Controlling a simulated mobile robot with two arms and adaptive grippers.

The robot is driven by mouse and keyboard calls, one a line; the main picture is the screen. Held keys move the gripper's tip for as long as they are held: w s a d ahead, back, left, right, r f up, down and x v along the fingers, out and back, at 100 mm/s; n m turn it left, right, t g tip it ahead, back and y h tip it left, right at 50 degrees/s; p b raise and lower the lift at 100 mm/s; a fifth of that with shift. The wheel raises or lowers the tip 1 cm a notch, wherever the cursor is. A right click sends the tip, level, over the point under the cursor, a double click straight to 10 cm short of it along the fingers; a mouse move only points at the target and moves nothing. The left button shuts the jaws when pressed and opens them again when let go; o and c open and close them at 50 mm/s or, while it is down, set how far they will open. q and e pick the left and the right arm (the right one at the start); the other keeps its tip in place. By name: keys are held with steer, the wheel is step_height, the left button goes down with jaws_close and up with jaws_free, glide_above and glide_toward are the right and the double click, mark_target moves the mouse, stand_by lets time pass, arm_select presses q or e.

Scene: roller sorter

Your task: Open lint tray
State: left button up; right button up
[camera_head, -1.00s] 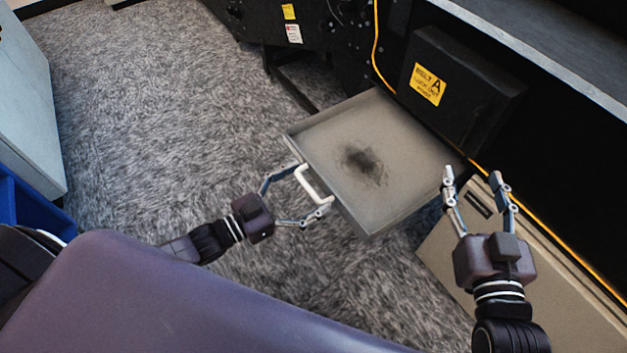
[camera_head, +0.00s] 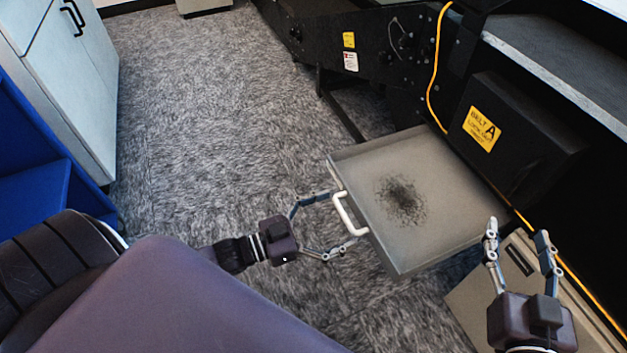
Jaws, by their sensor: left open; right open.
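The lint tray (camera_head: 435,217) is a shallow grey metal tray pulled well out from the black machine, with a dark patch of lint (camera_head: 402,198) on its floor. Its white handle (camera_head: 349,215) is on the front face, toward the left. My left gripper (camera_head: 340,222) is open, its two fingers spread on either side of the handle near the tray front. I cannot tell whether a finger touches the handle. My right gripper (camera_head: 518,232) is open and empty, to the right of the tray, in front of a beige box.
The black machine (camera_head: 530,135) with a yellow belt label (camera_head: 482,129) stands behind the tray. A beige box (camera_head: 478,300) is at the lower right. Blue shelving (camera_head: 40,190) and a pale cabinet (camera_head: 75,85) stand at left. Carpet (camera_head: 210,120) between is clear.

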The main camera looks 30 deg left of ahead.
arm_select(q)
steer(key=v, duration=1)
